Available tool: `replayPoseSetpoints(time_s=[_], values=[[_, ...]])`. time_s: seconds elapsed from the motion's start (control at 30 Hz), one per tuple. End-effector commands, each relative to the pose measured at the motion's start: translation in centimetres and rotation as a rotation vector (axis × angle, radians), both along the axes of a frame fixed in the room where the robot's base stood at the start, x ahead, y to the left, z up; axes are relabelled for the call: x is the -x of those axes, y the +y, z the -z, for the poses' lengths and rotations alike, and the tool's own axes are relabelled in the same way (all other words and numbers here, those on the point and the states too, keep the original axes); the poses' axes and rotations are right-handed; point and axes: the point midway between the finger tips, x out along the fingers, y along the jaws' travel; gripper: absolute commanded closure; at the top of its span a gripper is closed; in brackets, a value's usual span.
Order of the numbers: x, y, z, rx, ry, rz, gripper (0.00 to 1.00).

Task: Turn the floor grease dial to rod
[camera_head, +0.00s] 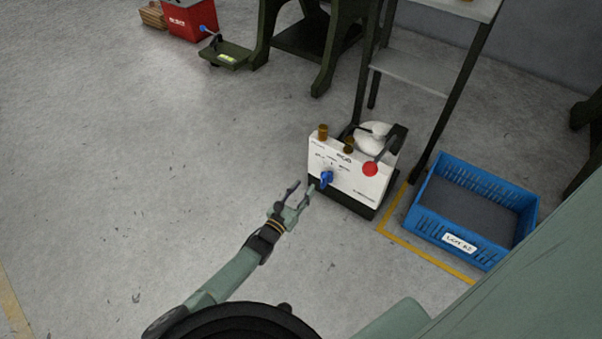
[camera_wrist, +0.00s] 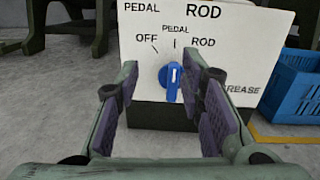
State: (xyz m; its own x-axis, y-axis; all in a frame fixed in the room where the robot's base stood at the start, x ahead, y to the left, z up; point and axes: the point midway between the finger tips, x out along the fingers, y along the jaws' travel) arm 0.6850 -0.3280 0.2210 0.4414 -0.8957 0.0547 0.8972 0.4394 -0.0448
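The grease unit is a white box (camera_head: 350,174) on a black base, standing on the floor. Its blue dial (camera_wrist: 172,82) is on the front panel and also shows in the head view (camera_head: 327,178). The labels OFF, PEDAL and ROD run left to right above the dial. Its white mark is near vertical, towards PEDAL. My gripper (camera_head: 302,188) is open and empty in front of the panel. In the wrist view its fingers (camera_wrist: 159,62) stand on either side of the dial, apparently short of it; contact cannot be made out.
A red-knobbed lever (camera_head: 370,169) sticks out at the unit's upper right. Brown caps (camera_head: 323,131) and a white rounded part are on top. A blue crate (camera_head: 478,213) stands at right within yellow floor lines. A metal stand (camera_head: 415,70) is behind. Floor at left is clear.

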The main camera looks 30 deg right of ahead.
Motion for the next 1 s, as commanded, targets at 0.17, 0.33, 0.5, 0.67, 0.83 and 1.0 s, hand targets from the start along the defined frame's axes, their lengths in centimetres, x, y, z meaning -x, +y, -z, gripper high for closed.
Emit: replayPoseSetpoints(time_s=[0.17,0.33,0.5,0.67,0.83,1.0], values=[[2.7,-0.2,3.7,-0.069,-0.019,0.065,0.65],[2.1,-2.0,3.8,-0.069,-0.019,0.068,0.65],[0.8,-5.2,4.0,-0.068,-0.019,0.068,0.65],[-0.3,-7.8,4.0,-0.069,-0.017,0.067,0.65],[-1.1,-9.3,3.8,-0.070,-0.019,0.065,0.65],[-1.4,-9.9,3.6,-0.069,-0.018,0.064,0.65]])
